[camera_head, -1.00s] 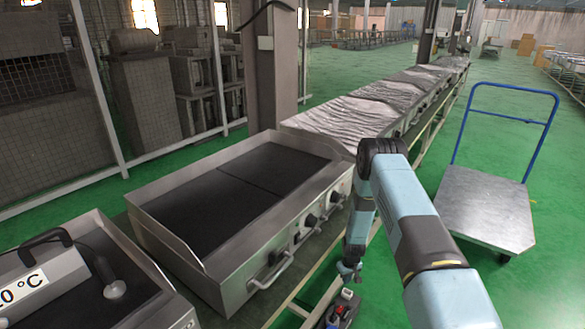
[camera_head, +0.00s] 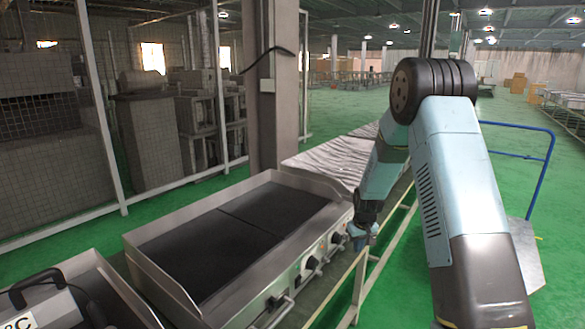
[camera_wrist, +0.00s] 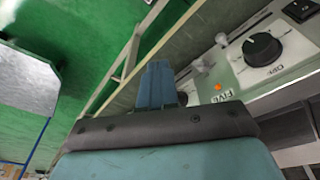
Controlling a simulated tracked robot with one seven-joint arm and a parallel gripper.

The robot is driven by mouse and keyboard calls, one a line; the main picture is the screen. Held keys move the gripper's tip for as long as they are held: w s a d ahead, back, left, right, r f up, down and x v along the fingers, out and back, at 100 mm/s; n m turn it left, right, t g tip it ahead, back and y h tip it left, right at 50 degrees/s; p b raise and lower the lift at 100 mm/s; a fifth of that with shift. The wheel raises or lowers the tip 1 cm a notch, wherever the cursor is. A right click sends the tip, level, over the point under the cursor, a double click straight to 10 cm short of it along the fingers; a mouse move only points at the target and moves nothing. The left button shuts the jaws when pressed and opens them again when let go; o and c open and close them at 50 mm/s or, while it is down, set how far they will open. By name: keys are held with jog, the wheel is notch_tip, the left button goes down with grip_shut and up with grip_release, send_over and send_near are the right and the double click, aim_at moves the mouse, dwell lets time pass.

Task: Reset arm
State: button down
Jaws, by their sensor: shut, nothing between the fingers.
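My gripper (camera_head: 360,240) hangs at the end of my folded arm, close to the front right corner of a steel griddle (camera_head: 180,290) with a dark two-part plate. In the wrist view my gripper's blue fingers (camera_wrist: 158,85) are together with nothing between them. Beside them in that view is the griddle's control panel, with a black knob (camera_wrist: 262,49) and a small orange light (camera_wrist: 218,87). I cannot tell from the head view whether the fingers touch the panel.
A temperature device (camera_head: 35,308) sits on another unit at the lower left. Wrapped units (camera_head: 325,165) continue the row behind the griddle. A trolley with a blue handle (camera_head: 545,175) stands at the right, partly behind my arm. Green floor (camera_head: 400,285) shows between the row and my arm.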

jog(key=s+r+t, duration=0.1)
jog(key=s+r, duration=0.4)
jog(key=r, duration=0.4)
jog(key=s+r+m, duration=0.1)
jog(key=s+r, duration=0.5)
jog(key=r, duration=0.2)
jog(key=s+r+t, duration=0.1)
jog(key=s+r, duration=0.4)
jog(key=r, duration=0.4)
jog(key=s+r+m, duration=0.1)
jog(key=s+r, duration=0.3)
jog(key=s, duration=0.9)
jog(key=s+r+t, duration=0.1)
jog(key=s+r, duration=0.4)
jog(key=s, duration=0.7)
jog(key=shift+s+d+m, duration=0.15)
jog(key=shift+s+m, duration=0.25)
